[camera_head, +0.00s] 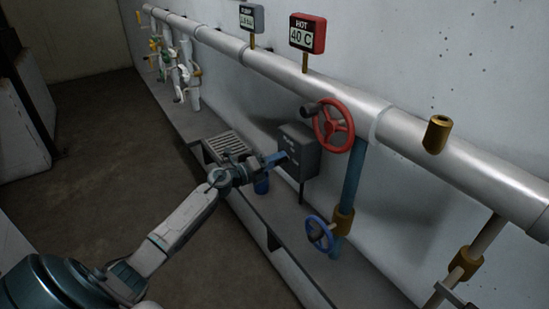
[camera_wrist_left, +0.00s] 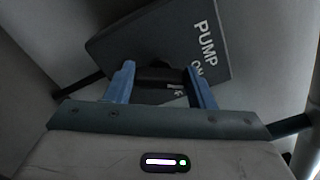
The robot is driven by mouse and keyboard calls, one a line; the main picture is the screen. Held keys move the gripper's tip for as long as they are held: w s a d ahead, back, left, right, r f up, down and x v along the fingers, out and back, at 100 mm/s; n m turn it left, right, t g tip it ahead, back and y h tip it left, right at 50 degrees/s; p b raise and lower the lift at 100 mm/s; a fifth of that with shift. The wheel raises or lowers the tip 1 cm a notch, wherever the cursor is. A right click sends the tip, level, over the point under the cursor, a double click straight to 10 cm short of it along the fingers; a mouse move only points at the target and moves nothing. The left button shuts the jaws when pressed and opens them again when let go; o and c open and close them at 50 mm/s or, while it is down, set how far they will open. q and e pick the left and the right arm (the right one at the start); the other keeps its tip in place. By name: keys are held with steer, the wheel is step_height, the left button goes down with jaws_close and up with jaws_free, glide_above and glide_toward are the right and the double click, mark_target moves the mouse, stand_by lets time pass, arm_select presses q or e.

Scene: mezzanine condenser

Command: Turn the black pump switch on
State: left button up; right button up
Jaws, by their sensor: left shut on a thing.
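The grey pump box (camera_head: 303,152) is mounted by the wall below the large pipe. In the left wrist view the box (camera_wrist_left: 205,30) shows the white words PUMP and ON. The black pump switch (camera_wrist_left: 160,76) sticks out of its face between my blue fingers. My left gripper (camera_head: 277,158) reaches the front of the box and is shut on the switch; it also shows in the left wrist view (camera_wrist_left: 161,84). The fingers hide part of the lettering by the switch, so I cannot tell its exact setting. My right gripper is not in view.
A red handwheel (camera_head: 334,125) sits right of the box, close to it. A blue handwheel (camera_head: 319,233) is lower down. The large silver pipe (camera_head: 275,68) runs above.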

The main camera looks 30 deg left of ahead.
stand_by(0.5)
arm_select(q)
steer(key=o, duration=1)
steer(key=shift+w+d, duration=0.1)
steer(key=shift+f, duration=0.1)
